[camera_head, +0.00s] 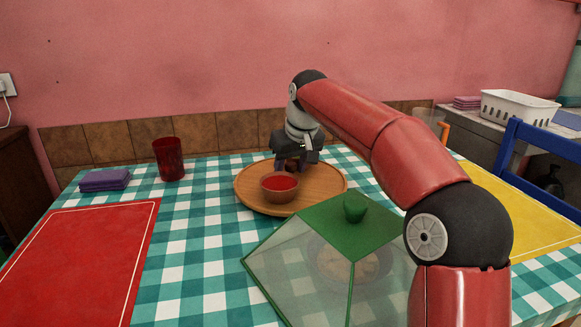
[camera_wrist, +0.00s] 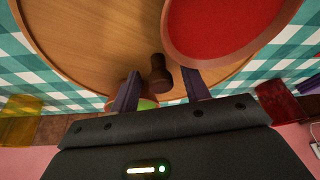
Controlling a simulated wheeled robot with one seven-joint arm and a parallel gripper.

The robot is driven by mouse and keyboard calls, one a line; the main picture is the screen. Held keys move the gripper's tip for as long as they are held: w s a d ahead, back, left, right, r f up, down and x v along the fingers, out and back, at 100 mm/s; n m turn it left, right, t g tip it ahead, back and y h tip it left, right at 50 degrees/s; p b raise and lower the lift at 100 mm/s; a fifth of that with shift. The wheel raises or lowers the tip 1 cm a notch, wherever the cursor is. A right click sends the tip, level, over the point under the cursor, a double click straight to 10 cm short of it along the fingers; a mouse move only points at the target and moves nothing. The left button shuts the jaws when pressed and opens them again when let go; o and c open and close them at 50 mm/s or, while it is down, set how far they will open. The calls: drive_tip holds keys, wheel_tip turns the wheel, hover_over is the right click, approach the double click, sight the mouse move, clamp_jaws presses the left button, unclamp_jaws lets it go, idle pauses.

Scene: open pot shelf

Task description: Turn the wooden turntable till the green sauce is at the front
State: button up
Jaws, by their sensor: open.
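The wooden turntable (camera_head: 325,186) lies flat on the checkered table and fills much of the wrist view (camera_wrist: 85,35). A bowl of red sauce (camera_head: 280,188) stands at its front; it is large at the top of the wrist view (camera_wrist: 222,25). A dark wooden knob (camera_wrist: 158,78) stands up from the turntable. My gripper (camera_head: 290,163) is over the turntable behind the red bowl. Its fingers (camera_wrist: 161,90) are apart around or just beside the knob; contact cannot be told. Some green (camera_wrist: 147,103), likely the green sauce, shows behind the knob, partly hidden; the head view does not show it.
A green-framed glass cover (camera_head: 320,240) stands at the front right of the turntable. A red cup (camera_head: 169,160) and folded purple cloths (camera_head: 105,180) stand at left. A red mat (camera_head: 80,260) and a yellow mat (camera_head: 520,215) lie at the sides.

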clamp_jaws()
